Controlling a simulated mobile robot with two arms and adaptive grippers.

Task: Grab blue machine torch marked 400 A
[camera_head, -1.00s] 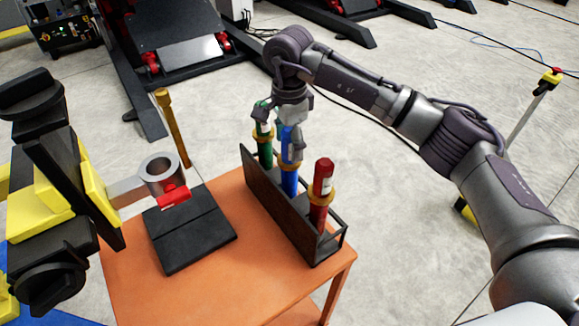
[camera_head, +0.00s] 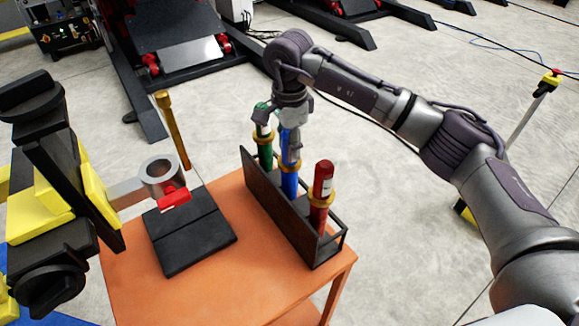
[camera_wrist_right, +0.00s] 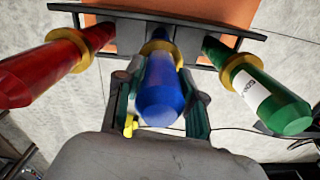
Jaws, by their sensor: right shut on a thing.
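The blue torch (camera_head: 289,182) stands in the middle of a dark rack (camera_head: 278,206), between a green torch (camera_head: 265,148) and a red torch (camera_head: 321,196). My right gripper (camera_head: 290,140) comes down from above and is shut on the upper part of the blue torch. In the right wrist view the blue torch (camera_wrist_right: 161,90) lies between my right gripper's fingers (camera_wrist_right: 160,118), with its brass collar seated at the rack. No 400 A marking is readable. The left gripper is not in view.
The rack stands on an orange table (camera_head: 240,270). A black plate (camera_head: 190,230) lies left of it, below a grey ring holder with a red clamp (camera_head: 174,199). A yellow and black positioner (camera_head: 50,190) fills the left side. A brass rod (camera_head: 172,130) stands behind the plate.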

